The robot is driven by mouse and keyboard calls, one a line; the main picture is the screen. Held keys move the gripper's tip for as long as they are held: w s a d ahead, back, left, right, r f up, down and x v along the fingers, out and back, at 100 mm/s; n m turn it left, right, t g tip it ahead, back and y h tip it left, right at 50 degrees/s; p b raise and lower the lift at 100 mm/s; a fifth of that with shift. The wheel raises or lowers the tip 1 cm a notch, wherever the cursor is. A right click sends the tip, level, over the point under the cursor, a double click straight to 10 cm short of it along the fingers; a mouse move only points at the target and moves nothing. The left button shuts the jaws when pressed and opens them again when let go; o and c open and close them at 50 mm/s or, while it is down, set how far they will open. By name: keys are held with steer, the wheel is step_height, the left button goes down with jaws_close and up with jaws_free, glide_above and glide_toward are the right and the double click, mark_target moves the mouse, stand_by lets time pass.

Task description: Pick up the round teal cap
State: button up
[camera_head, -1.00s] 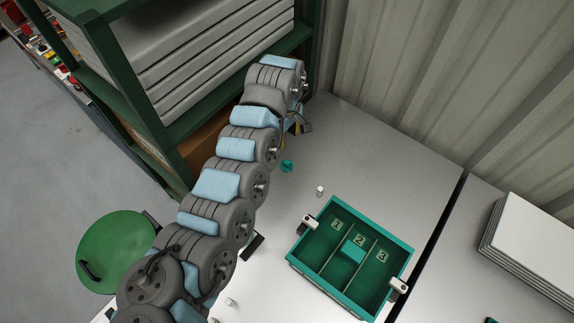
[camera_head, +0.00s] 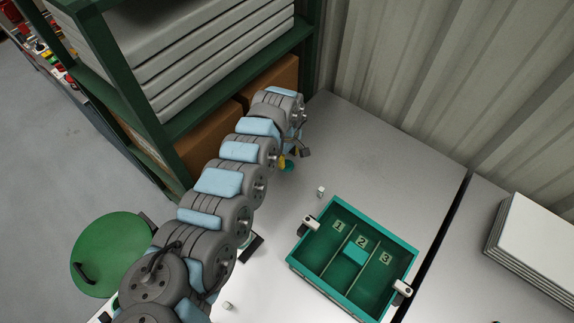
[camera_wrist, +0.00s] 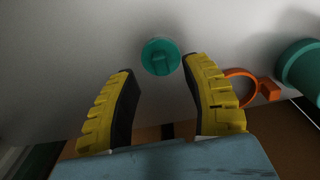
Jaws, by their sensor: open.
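My gripper (camera_wrist: 160,75) is open and empty, with yellow-and-black fingers on either side. In the head view the cap (camera_head: 287,167) is partly hidden by my gripper (camera_head: 292,160), which hangs close to it. I cannot tell the exact height of the fingers above the bench.
A teal tray (camera_head: 307,272) with compartments numbered 1, 2 and 3 holds a teal block (camera_head: 355,254). A small white piece (camera_head: 321,191) stands between tray and cap. The wrist view shows an orange ring (camera_wrist: 241,86) and a teal cylinder (camera_wrist: 302,70) at right. A green shelf (camera_head: 180,125) stands left.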

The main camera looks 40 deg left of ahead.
mark_target(287, 162)
step_height(287, 162, down, 3)
steer(key=shift+s+f+b, duration=0.1)
steer(key=shift+f+b, duration=0.05)
steer(key=shift+b, duration=0.3)
steer(key=c, duration=0.8)
